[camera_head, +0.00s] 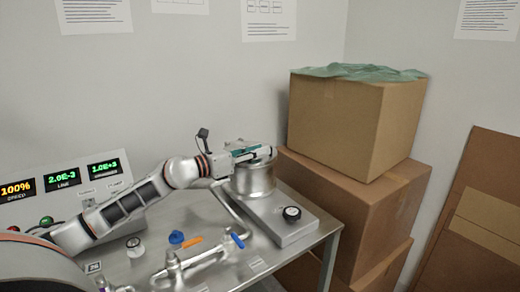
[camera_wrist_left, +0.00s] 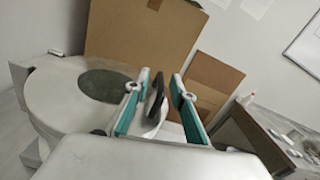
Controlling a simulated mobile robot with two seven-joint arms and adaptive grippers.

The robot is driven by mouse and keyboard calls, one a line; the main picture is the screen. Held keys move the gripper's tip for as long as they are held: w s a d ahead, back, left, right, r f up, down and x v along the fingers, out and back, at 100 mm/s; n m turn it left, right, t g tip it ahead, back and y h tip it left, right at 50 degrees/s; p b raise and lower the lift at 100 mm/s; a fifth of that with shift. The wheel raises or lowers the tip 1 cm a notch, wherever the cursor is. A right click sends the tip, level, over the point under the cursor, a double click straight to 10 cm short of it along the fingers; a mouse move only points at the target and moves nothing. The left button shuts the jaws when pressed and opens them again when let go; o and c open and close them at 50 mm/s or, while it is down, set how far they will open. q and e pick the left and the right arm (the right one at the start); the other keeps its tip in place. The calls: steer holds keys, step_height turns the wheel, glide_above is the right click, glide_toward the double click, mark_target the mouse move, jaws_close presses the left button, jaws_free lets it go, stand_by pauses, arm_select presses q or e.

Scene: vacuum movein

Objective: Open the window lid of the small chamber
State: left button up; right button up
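The small chamber (camera_head: 255,180) is a short metal cylinder on a grey base plate on the bench. In the left wrist view its pale lid (camera_wrist_left: 50,95) has a dark round window (camera_wrist_left: 103,85) and lies flat, looking shut. A dark upright handle (camera_wrist_left: 155,97) stands on a pale tab at the lid's right side. My left gripper (camera_head: 258,152) is over the chamber's top. In the left wrist view its two teal fingers (camera_wrist_left: 160,88) stand apart on either side of the handle, with gaps showing. My right gripper is out of view.
Stacked cardboard boxes (camera_head: 345,130) stand close behind and right of the bench. A display panel (camera_head: 65,180) is at the left.

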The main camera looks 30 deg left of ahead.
arm_select(q)
steer(key=shift+w+d, duration=0.25)
steer(key=shift+w, duration=0.25)
jaws_close()
